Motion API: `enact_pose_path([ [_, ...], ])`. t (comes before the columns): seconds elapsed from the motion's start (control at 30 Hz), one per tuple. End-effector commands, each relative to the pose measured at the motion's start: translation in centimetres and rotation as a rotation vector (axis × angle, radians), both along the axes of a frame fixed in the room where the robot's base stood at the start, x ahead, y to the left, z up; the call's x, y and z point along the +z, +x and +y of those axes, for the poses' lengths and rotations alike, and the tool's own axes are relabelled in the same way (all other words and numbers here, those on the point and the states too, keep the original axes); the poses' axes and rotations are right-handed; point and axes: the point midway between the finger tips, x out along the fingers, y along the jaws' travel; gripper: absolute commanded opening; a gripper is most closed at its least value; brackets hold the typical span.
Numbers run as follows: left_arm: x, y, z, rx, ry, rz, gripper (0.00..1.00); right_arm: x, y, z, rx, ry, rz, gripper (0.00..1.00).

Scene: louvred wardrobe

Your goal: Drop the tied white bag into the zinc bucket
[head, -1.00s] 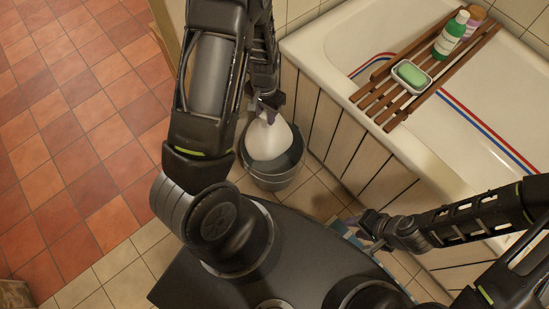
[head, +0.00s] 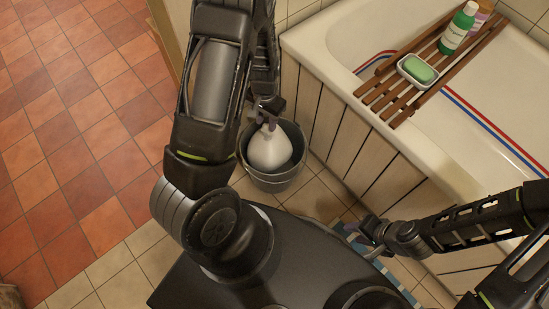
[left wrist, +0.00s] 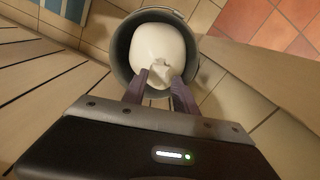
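The tied white bag (head: 270,150) sits inside the zinc bucket (head: 277,184), its knot pointing up. The bucket stands on the floor beside the bath panel. My left gripper (head: 265,116) is above the bucket, pointing down at the knot. In the left wrist view, the left gripper (left wrist: 160,80) has its fingers spread on either side of the knot, and the bag (left wrist: 158,45) lies within the bucket's rim (left wrist: 117,45). The bag's underside is hidden. My right gripper (head: 372,229) is at the lower right, away from the bag; its finger gap is unclear.
The white bath (head: 345,45) stands at the right, with a slatted wooden rack (head: 408,100) holding a green soap in a dish (head: 418,70) and a green bottle (head: 459,30). A blue striped mat (head: 398,284) lies under my right arm. The red tiled floor (head: 80,150) at the left is clear.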

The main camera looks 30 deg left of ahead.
Motion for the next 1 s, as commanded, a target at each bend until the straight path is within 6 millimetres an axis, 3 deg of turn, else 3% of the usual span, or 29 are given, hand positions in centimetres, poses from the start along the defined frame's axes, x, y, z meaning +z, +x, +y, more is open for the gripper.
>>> enact_pose_path([
  [0.2, 0.0, 0.0, 0.0, 0.0, 0.0, 0.0, 0.53, 0.0, 0.0, 0.0, 0.0, 0.0, 0.0, 0.36],
  [0.57, 0.5, 0.0, 0.0, 0.0, 0.0, 0.0, 0.53, 0.2, 0.0, 0.0, 0.0, 0.0, 0.0, 0.36],
  [1.0, 7.0, 0.1, 0.0, 0.0, 0.0, -0.002, 0.53, 2.4, 0.0, 0.0, 0.002, 0.0, -0.001, 0.36],
])
